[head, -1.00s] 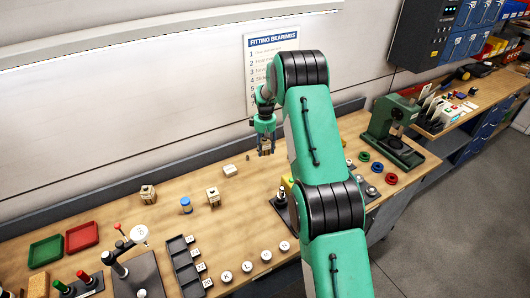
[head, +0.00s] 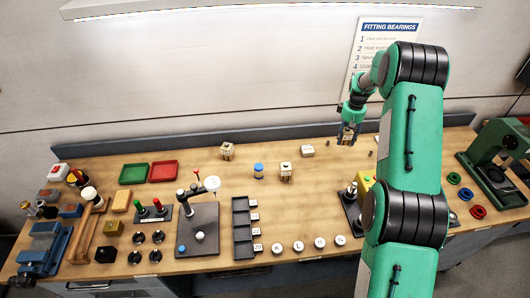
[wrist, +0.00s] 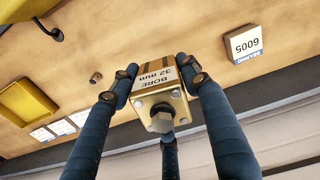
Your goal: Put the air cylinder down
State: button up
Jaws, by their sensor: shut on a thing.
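My gripper (head: 348,128) is shut on an air cylinder (wrist: 158,88), a pale metal block with a label reading BORE 32 mm and a hex end facing the wrist camera. The gripper's dark blue fingers grip its sides in the wrist view. In the head view the held cylinder (head: 346,138) is at the back of the bench, below the poster. I cannot tell how far its lower end is from the bench top. Two similar blocks stand to the left, one at the back (head: 227,151) and one nearer (head: 286,172).
A small white box (head: 307,151) lies left of my gripper; a box marked 6005 (wrist: 243,44) shows in the wrist view. A small brass piece (wrist: 96,78) lies nearby. A yellow tray (wrist: 25,105) is at the wrist view's left. A green press (head: 497,160) stands at right.

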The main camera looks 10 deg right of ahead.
jog(key=w+a+p, duration=0.1)
jog(key=w+a, duration=0.2)
jog(key=a, duration=0.7)
jog(key=w+a+p, duration=0.2)
jog(key=w+a, duration=0.1)
jog(key=a, duration=0.6)
jog(key=n+p, duration=0.1)
jog(key=p, duration=0.1)
send_over(256, 155)
jog(key=shift+w+r, duration=0.15)
jog(key=shift+f+p, duration=0.45)
jog(key=shift+f, duration=2.45)
jog(key=shift+f, duration=0.15)
jog(key=shift+f+p, duration=0.3)
jog(key=shift+f, duration=1.65)
jog(key=shift+f, duration=0.15)
